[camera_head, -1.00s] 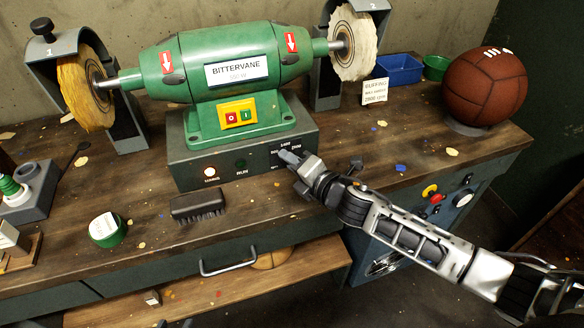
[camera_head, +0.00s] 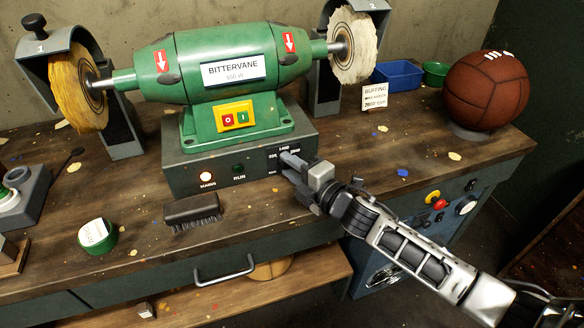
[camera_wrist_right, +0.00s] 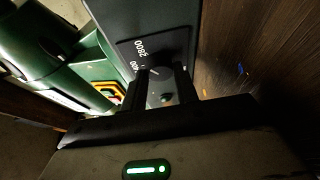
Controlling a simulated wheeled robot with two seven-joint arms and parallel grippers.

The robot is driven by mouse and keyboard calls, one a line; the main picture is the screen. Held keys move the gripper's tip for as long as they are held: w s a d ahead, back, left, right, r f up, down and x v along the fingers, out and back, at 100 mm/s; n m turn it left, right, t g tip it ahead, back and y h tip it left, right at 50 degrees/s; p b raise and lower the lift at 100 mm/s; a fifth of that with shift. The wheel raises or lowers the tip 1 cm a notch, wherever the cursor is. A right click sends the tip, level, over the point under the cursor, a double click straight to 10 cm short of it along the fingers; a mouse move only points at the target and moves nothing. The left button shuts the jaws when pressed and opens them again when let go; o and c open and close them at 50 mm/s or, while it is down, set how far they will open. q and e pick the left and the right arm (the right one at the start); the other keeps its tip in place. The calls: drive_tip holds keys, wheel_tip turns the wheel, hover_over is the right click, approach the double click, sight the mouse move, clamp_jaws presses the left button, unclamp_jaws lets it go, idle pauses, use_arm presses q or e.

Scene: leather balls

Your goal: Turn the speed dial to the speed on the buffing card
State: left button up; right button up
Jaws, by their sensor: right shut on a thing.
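The green Bittervane buffing machine (camera_head: 215,70) stands on a dark control box (camera_head: 190,172) on the bench. The speed dial (camera_wrist_right: 165,72) is at the right end of the box's front, with speed figures around it; 1400 reads at the top in the head view. My right gripper (camera_head: 291,162) is at the dial; in the right wrist view its fingers (camera_wrist_right: 161,88) straddle the dial and are shut on it. They hide most of the dial, so its pointer setting is unclear. The buffing card (camera_head: 375,97) stands behind, its bottom line apparently 2800 rpm. My left gripper is out of view.
A black brush (camera_head: 192,209) and a green round tin (camera_head: 97,236) lie in front of the box. A blue tray (camera_head: 398,74) and a brown leather ball (camera_head: 485,90) stand at the back right.

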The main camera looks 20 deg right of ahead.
drive_tip(key=o, duration=1)
drive_tip(key=shift+c, duration=0.2)
drive_tip(key=shift+s, duration=0.1)
drive_tip(key=b+v, duration=0.1)
drive_tip(key=v, duration=1.4)
drive_tip(key=shift+s, duration=0.4)
drive_tip(key=shift+d, duration=0.15)
